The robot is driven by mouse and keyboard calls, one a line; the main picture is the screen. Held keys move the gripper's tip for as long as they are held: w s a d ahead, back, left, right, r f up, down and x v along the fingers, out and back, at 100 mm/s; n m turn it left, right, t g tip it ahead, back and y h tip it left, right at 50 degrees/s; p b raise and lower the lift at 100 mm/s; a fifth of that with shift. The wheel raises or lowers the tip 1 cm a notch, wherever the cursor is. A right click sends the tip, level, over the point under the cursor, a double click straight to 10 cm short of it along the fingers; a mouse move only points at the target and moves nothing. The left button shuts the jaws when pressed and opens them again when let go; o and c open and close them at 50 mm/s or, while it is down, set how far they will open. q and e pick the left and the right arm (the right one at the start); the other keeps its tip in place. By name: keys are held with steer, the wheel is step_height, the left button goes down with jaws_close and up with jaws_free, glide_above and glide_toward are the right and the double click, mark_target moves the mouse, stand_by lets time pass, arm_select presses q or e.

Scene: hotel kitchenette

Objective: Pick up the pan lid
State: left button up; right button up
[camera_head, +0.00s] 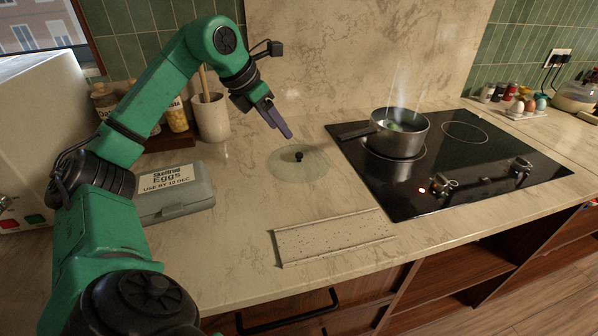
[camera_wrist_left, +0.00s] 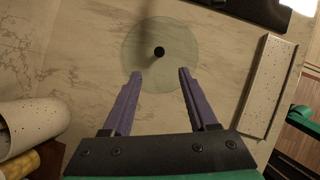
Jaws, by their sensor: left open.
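The pan lid (camera_head: 298,165) is a round, see-through glass disc with a small black knob (camera_head: 299,156), lying flat on the counter left of the hob. In the left wrist view the lid (camera_wrist_left: 146,75) is ahead of the fingers, with its knob (camera_wrist_left: 159,52) beyond the gap between the tips. My left gripper (camera_head: 285,134) is above the counter, behind and slightly left of the knob in the head view. Its purple fingers (camera_wrist_left: 159,73) are apart and empty in the wrist view. My right gripper is in neither view.
A steaming pan (camera_head: 402,130) stands on the black hob (camera_head: 465,172). A grey egg box (camera_head: 176,192) sits left of the lid. A speckled tray (camera_head: 335,238) lies at the front edge. A utensil crock (camera_head: 211,118) stands at the back. Bare counter surrounds the lid.

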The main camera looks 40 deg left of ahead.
mark_target(299, 154)
arm_select(q)
steer(key=p+x, duration=0.1)
steer(key=x, duration=1)
steer(key=shift+w+f, duration=0.2)
steer(key=shift+r, duration=0.1)
jaws_close()
